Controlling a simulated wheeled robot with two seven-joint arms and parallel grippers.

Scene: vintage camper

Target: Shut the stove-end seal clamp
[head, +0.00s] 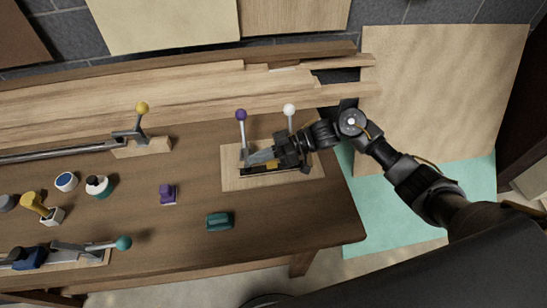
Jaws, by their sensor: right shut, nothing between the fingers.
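A wooden base board (233,181) near the right end of the bench carries a clamp fixture with two upright levers. One lever has a purple knob (241,115), the other a white knob (289,109). My right gripper (262,157) is over this board, shut and empty, with its fingertips low between the levers. It hides part of the fixture, and I cannot tell whether it touches it. Which clamp is the stove-end one is not marked. My left gripper is out of view.
A lever with a yellow knob (142,108) stands on a block at the left. A teal-knobbed lever (123,243) lies low at front left. A purple piece (168,194) and a dark green block (219,221) lie on the bench (290,215). Planks line the back.

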